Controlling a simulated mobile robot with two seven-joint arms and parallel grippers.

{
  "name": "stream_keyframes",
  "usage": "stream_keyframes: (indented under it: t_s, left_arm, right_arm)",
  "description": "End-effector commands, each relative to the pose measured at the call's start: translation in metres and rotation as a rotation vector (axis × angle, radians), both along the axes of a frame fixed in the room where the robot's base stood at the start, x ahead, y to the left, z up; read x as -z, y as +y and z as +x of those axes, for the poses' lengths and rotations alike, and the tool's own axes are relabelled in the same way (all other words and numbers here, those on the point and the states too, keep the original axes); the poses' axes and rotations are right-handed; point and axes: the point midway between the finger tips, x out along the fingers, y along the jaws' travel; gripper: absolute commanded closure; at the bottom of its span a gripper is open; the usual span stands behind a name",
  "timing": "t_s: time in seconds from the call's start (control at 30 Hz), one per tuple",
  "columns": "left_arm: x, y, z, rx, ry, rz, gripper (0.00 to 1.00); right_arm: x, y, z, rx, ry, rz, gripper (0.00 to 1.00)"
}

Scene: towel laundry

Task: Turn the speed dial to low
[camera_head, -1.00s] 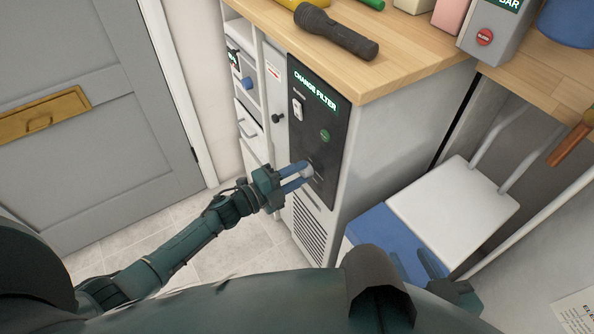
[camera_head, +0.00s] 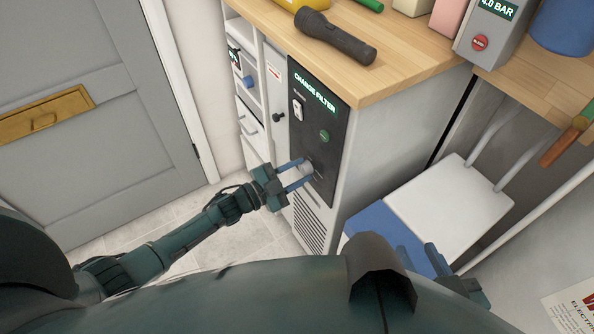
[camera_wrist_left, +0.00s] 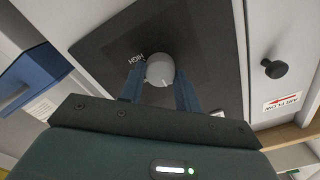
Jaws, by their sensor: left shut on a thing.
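The speed dial (camera_head: 306,167) is a round grey knob low on the black control panel (camera_head: 326,112) of the white cabinet. In the left wrist view the dial (camera_wrist_left: 160,70) has a short white mark on its rim, pointing down and slightly right. The word HIGH is printed beside it at the left. My left gripper (camera_head: 303,172) has its blue fingers on either side of the dial and is shut on it. Other lettering round the dial is hidden or too small to read. My right gripper (camera_head: 424,256) is empty, its fingers apart, near the blue-and-white seat.
The panel also carries a white switch (camera_head: 298,110) and a green button (camera_head: 324,136). A black knob (camera_head: 279,117) sits just left of it. A torch (camera_head: 335,37) lies on the wooden worktop (camera_head: 420,60) above. A white chair-like frame (camera_head: 455,200) stands at the right.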

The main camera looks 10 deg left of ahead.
Motion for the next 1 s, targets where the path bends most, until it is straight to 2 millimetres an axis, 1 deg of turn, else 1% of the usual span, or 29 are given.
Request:
stream_keyframes:
  t_s: [0.5,0.53,0.7,0.8,1.0]
  left_arm:
    - [0.0,0.0004,0.0002,-0.001,0.015,-0.014,0.9]
    - [0.0,0.0004,0.0002,-0.001,0.015,-0.014,0.66]
    - [0.0,0.0003,0.0002,0.0,0.015,-0.015,0.52]
    - [-0.0001,0.0002,0.0001,0.0,0.014,-0.014,0.45]
    - [-0.0001,0.0003,-0.0002,0.0,0.014,-0.014,0.45]
  right_arm:
    - [0.001,-0.0003,-0.0016,0.002,0.005,0.003,0.64]
    - [0.0011,-0.0003,-0.0016,0.002,0.005,0.003,0.64]
    - [0.0021,-0.0003,-0.0017,0.002,0.007,0.003,0.64]
    - [0.0025,-0.0003,-0.0018,0.002,0.008,0.002,0.64]
    - [0.002,-0.0004,-0.0012,0.002,0.006,0.002,0.64]
